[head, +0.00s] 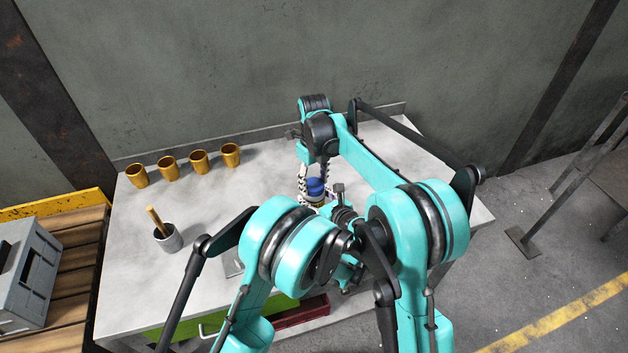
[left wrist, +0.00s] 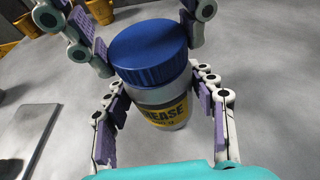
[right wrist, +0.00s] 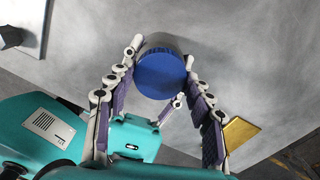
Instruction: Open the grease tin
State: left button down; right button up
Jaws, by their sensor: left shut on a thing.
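The grease tin (head: 315,188) stands on the grey table, a pale jar with a blue screw lid. In the left wrist view its lid (left wrist: 148,52) is on the jar, above the yellow GREASE label (left wrist: 165,114). My left gripper (left wrist: 160,104) is shut on the jar body, one finger on each side. My right gripper (right wrist: 163,52) comes from above, its fingers on either side of the blue lid (right wrist: 160,76). They look slightly open, with contact hard to judge. In the head view my arms hide much of the left gripper and the jar's lower part.
Several gold cups (head: 168,166) stand in a row at the table's back left. A grey pot (head: 168,238) with a wooden-handled tool stands at the left. A flat metal plate (left wrist: 27,134) lies beside the tin. A grey case (head: 28,275) sits on a pallet left of the table.

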jog(key=c, duration=0.4)
jog(key=n, duration=0.4)
jog(key=shift+n, duration=0.3)
jog(key=n, duration=0.4)
jog(key=shift+n, duration=0.4)
jog(key=n, duration=0.4)
jog(key=shift+n, duration=0.4)
jog(key=n, duration=1.4)
jog(key=shift+r+n, duration=0.1)
jog(key=shift+n, duration=0.2)
jog(key=n, duration=2.5)
jog(key=shift+r, duration=0.2)
jog(key=shift+r, duration=0.95)
